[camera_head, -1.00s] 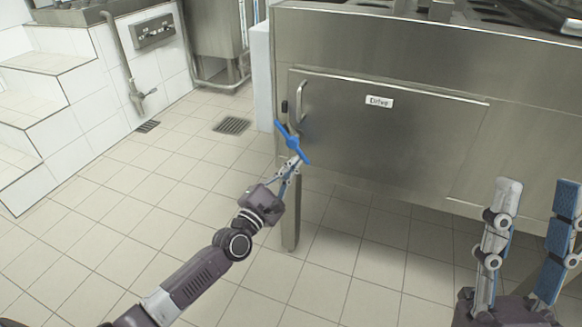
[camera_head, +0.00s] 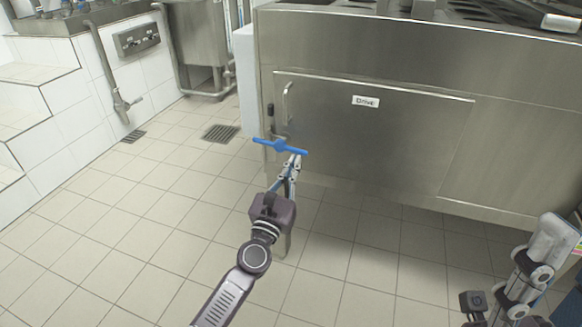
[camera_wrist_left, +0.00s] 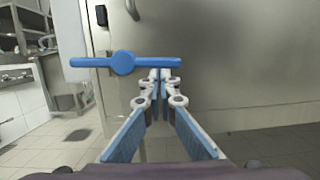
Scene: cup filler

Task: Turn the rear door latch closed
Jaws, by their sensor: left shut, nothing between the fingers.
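The blue door latch (camera_head: 279,146) sits at the lower left of the steel door marked "Drive" (camera_head: 375,130). Its bar lies close to level, tipped slightly down to the right in the head view. In the left wrist view the latch (camera_wrist_left: 124,63) looks level, with its round hub left of the fingers. My left gripper (camera_head: 295,160) is shut and empty, with its tips at or just below the latch's right arm; I cannot tell whether they touch. In the left wrist view the shut fingertips (camera_wrist_left: 160,76) show too. My right gripper shows only in part at the lower right corner.
A door handle (camera_head: 287,103) and a small black part (camera_head: 270,110) are above the latch. A steel leg stands under the cabinet behind my left gripper. White tiled steps are at the left. The tiled floor (camera_head: 110,240) is clear.

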